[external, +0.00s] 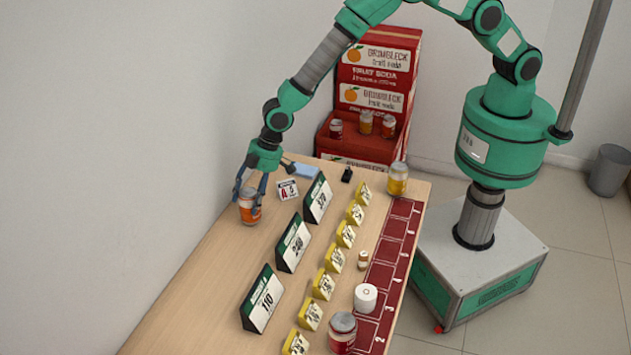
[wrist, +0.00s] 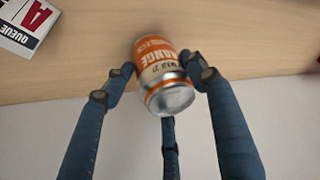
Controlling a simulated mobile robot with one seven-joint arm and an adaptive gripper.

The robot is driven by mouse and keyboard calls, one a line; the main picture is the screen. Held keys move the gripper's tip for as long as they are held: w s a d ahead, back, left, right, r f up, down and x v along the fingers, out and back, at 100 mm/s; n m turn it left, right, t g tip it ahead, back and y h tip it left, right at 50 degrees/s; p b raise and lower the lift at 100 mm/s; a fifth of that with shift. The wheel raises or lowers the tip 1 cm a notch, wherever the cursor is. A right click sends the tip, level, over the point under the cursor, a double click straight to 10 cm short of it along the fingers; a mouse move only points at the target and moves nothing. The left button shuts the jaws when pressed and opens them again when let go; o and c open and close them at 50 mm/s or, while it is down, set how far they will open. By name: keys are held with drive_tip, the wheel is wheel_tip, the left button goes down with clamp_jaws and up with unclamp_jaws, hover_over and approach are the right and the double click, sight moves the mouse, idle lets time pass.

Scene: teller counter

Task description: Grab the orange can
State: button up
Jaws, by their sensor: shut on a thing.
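The orange can (external: 249,212) is at the far left edge of the wooden counter in the external view. It has an orange label and silver ends. My gripper (external: 247,194) reaches down over it from above, with its fingers around the can. In the wrist view the can (wrist: 162,75) lies between my blue fingers (wrist: 165,85), one on each side and a third below. The fingertips press against its sides, and the can looks tilted. I cannot tell whether it still touches the counter.
An A-marked queue sign (external: 287,190) stands close to the right of the can. Several number signs (external: 262,298) and yellow tags (external: 324,284) stand along the counter (external: 205,290). A yellow jar (external: 397,178), white roll (external: 365,297) and red can (external: 343,333) stand further right. A wall borders the left.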

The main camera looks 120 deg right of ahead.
drive_tip(key=shift+r, duration=0.15)
wheel_tip(320, 180, up, 10)
drive_tip(key=shift+f+p, duration=0.1)
drive_tip(key=shift+p, duration=0.5)
